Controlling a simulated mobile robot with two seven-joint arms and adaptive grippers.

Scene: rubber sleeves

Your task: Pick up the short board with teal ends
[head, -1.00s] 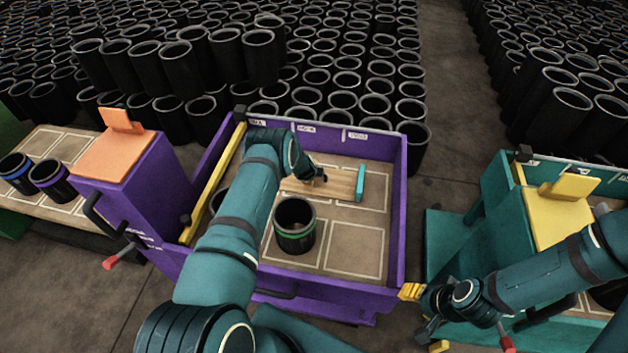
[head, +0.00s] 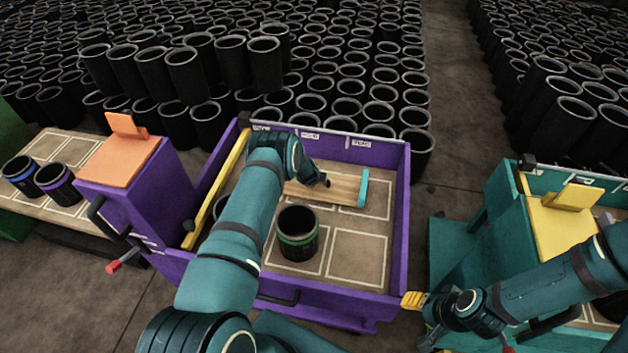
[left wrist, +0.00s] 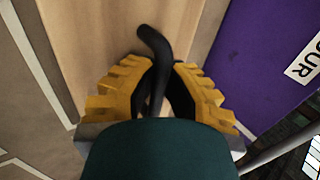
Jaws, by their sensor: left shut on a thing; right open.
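The short board (head: 345,188) is light wood with a teal strip at its right end. It lies inside the purple-walled cart, towards the back; its left end is hidden behind my left arm. In the left wrist view the board's wood surface (left wrist: 95,40) fills the upper middle, with a black curved handle (left wrist: 155,50) on it. My left gripper (left wrist: 157,85), with yellow ridged fingers, is shut on that handle. In the head view its fingers are mostly hidden. My right gripper (head: 425,322) is open and empty beside the cart's front right corner.
The purple cart (head: 400,235) has a black sleeve with a green band (head: 298,233) in front of the board; another is partly behind my arm. A teal cart with a yellow top (head: 565,230) stands right. Two banded sleeves (head: 57,184) stand left. Black sleeves crowd the back.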

